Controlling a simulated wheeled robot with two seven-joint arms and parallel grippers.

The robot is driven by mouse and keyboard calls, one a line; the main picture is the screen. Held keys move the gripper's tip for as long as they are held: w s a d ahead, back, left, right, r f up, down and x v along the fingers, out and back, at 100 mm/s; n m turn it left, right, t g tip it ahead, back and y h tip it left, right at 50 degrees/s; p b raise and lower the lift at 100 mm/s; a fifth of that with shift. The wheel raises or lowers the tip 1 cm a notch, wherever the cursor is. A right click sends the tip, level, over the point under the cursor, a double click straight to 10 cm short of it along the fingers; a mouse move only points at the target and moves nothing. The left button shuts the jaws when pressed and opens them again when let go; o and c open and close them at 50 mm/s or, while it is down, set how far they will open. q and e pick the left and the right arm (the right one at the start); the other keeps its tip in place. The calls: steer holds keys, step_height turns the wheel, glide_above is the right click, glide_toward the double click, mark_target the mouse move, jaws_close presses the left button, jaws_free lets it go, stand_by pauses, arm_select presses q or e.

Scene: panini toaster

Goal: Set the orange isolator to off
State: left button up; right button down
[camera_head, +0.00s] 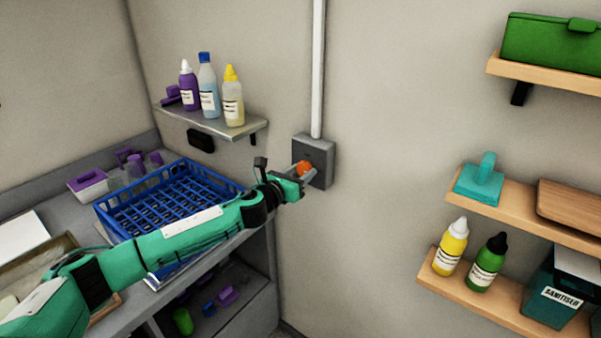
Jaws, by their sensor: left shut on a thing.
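The orange isolator (304,168) is a knob on a dark grey box (318,154) fixed to the wall, with a white conduit running up from it. My left arm comes in from the left, and my left gripper (305,180) is at the front of the box. Its fingers are shut on the orange knob, which is partly hidden by them. The knob's exact angle and any on or off marking are too small to tell. My right gripper is not in view.
A blue crate (120,216) stands on the counter under my left arm. A metal shelf (180,117) with several bottles is left of the box. Wooden shelves (545,76) with a green case and bottles are on the right. The wall between is clear.

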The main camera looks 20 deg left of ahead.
arm_select(q)
steer(key=n, duration=0.3)
steer(key=shift+p, duration=0.4)
steer(key=n+p, duration=0.1)
steer(key=n, duration=0.5)
steer(key=shift+d+r, duration=0.1)
steer(key=n+p, duration=0.1)
steer(key=n, duration=0.4)
steer(key=shift+n, duration=1.5)
steer(key=o, duration=0.9)
steer(key=shift+o, duration=0.2)
steer(key=shift+s, duration=0.2)
